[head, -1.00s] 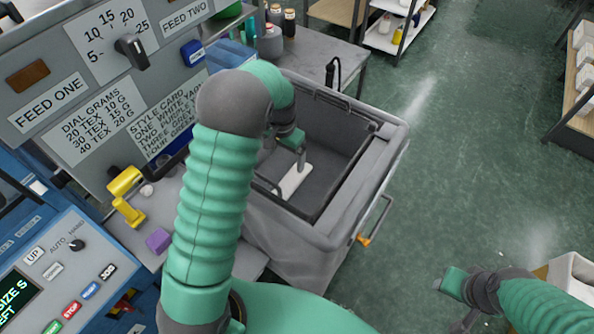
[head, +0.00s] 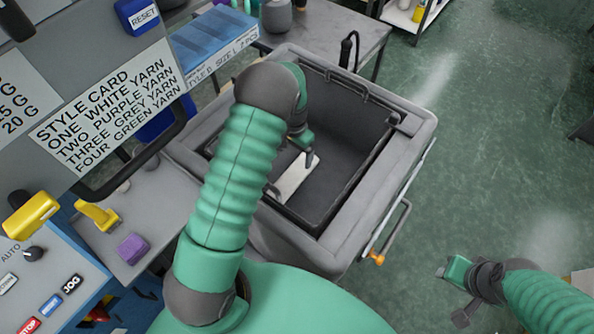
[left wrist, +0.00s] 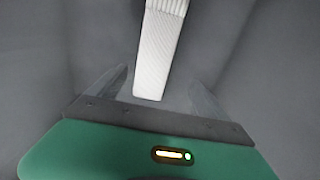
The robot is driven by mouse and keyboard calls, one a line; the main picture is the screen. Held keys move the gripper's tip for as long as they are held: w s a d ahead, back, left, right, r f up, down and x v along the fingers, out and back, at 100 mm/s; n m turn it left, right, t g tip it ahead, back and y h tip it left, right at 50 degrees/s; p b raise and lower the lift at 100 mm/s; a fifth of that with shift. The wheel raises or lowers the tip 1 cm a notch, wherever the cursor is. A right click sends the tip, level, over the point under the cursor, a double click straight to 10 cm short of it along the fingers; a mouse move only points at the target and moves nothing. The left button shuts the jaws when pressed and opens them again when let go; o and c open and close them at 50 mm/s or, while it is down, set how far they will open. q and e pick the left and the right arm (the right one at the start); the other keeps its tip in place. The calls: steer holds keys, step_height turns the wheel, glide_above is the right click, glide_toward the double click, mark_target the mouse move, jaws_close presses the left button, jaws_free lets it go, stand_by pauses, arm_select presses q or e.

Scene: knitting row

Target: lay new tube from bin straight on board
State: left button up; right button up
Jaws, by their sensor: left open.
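A white ribbed knitted tube (head: 293,178) lies in the grey bin (head: 416,148), on its dark floor. My left arm reaches over the bin, and my left gripper (head: 305,153) is down inside it at the tube. In the left wrist view, the tube (left wrist: 160,45) runs from the top edge to a flat end between the two fingers of my open left gripper (left wrist: 157,88). I see gaps between the fingers and the tube. My right gripper (head: 457,280) is at the lower right, above the floor; its jaws are too small to judge. I cannot identify the board for certain.
A blue flat piece with a style label (head: 215,42) lies behind the bin. A control panel with a style card (head: 110,115) stands at left. A purple block (head: 133,248) and yellow parts (head: 97,215) sit on the grey ledge.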

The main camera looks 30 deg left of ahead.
mark_target(295, 171)
arm_select(q)
step_height(295, 171, down, 3)
steer(key=shift+s+d+r, duration=0.1)
steer(key=f, duration=0.1)
steer(key=d+f, duration=0.1)
steer(key=f, duration=0.2)
steer(key=shift+s+d+f+p, duration=0.25)
steer(key=shift+d+f+p, duration=0.05)
steer(key=shift+d+f, duration=0.1)
steer(key=shift+a+f, duration=0.1)
steer(key=shift+f, duration=0.2)
steer(key=shift+a+f, duration=0.15)
steer(key=shift+a, duration=0.35)
steer(key=c, duration=0.4)
steer(key=shift+d, duration=0.35)
steer(key=c, duration=0.7)
steer(key=shift+c, duration=1.4)
arm_select(e)
steer(key=shift+s+d+r, duration=0.15)
steer(key=shift+d+r, duration=0.05)
steer(key=shift+d, duration=0.3)
